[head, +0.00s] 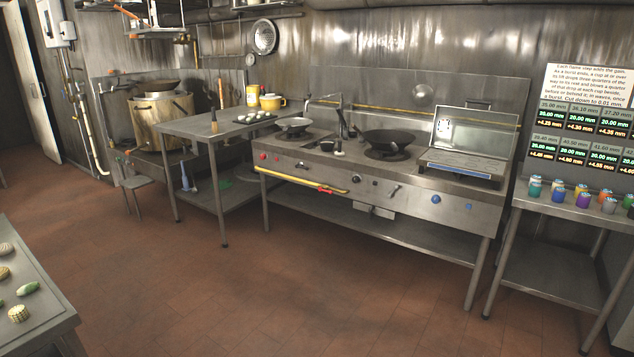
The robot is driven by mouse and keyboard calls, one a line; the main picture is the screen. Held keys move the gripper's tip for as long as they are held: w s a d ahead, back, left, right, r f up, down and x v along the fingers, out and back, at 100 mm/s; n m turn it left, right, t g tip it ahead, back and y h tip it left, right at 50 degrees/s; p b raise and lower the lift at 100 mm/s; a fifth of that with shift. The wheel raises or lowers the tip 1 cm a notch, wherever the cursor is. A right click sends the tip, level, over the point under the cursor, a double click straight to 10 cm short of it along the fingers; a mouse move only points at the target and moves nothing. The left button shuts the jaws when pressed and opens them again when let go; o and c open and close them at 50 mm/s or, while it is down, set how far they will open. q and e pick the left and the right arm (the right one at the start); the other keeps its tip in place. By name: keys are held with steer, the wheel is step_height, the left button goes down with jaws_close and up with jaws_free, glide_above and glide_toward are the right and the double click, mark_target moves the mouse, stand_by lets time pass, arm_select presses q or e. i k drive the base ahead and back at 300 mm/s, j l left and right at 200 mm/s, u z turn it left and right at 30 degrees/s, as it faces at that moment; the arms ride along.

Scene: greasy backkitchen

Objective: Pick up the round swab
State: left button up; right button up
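Neither of my grippers shows in the head view. I cannot tell for certain which thing is the round swab. Several small things lie on the metal table at the lower left: a pale rounded piece (6,249), a tan rounded piece (3,271), a green oval piece (28,289) and a cream checkered piece (18,313). A thin upright thing with a tan top and dark base (214,122) stands on the middle table. Small pale round things (256,117) sit on that table in a group.
The stove counter (335,175) holds a black wok (388,138), a pan (295,123) and an open metal box (461,145). A large pot (160,118) stands at the back left. Colored jars (583,198) stand on the right table. The tiled floor (230,290) in front is clear.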

mark_target(339, 153)
steer(key=i+j, duration=0.15)
steer(key=i, duration=0.35)
steer(key=i+j+u, duration=0.15)
steer(key=i, duration=0.35)
steer(key=i+j, duration=0.15)
steer(key=i, duration=0.35)
steer(key=i+j+z, duration=0.45)
steer(key=i+j, duration=0.3)
steer(key=i+j+z, duration=0.25)
steer(key=j, duration=0.3)
